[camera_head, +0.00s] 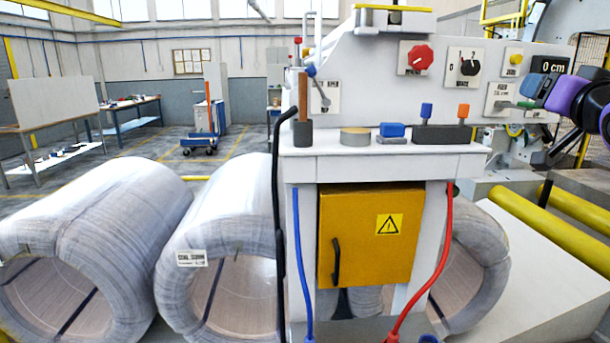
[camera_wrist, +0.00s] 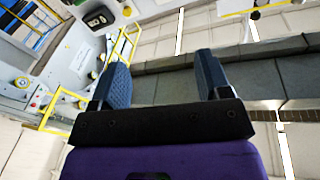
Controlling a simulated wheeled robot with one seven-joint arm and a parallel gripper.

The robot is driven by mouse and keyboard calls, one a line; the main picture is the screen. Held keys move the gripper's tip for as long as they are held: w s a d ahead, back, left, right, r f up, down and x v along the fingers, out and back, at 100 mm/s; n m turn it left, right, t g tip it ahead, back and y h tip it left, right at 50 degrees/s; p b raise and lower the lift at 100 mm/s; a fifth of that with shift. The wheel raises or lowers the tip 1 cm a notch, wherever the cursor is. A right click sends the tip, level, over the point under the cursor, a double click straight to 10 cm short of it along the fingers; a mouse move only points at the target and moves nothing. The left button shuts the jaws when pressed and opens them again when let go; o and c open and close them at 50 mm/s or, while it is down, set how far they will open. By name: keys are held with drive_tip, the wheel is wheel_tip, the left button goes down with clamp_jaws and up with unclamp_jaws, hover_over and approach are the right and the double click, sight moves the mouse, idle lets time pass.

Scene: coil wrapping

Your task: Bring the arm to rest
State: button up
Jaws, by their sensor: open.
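My gripper (camera_head: 542,88) is at the right edge in the head view, raised beside the control panel's right end. Its two dark blue fingers stand apart with nothing between them; they also show in the wrist view (camera_wrist: 163,82). My purple and black wrist is behind the fingers, cut off by the right edge of the head view. The white control panel (camera_head: 440,95) carries a red knob (camera_head: 419,57), a black dial (camera_head: 470,66) and a "0 cm" display (camera_head: 552,66). In the head view the fingers appear close to this display; I cannot tell whether they touch anything.
Below the panel is a white bench (camera_head: 380,160) with a yellow cabinet door (camera_head: 368,236), small tools and blue and red hoses. Large wrapped coils (camera_head: 100,210) stand left and behind it. Yellow rollers (camera_head: 550,230) lie at right. Yellow rails (camera_wrist: 122,50) show in the wrist view.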

drive_tip(key=s+a+f+n+g+y, duration=0.1)
drive_tip(key=s+a+f+n+g, duration=0.1)
drive_tip(key=s+a+f+g, duration=0.4)
drive_tip(key=s+a+f+n+g+y, duration=0.2)
drive_tip(key=s+a+f+g, duration=0.4)
drive_tip(key=s+f, duration=0.3)
drive_tip(key=s+g, duration=0.1)
drive_tip(key=s, duration=0.2)
drive_tip(key=shift+s+a+f+n+g, duration=0.15)
drive_tip(key=shift+s+a+n+g, duration=0.15)
drive_tip(key=shift+s+n, duration=0.1)
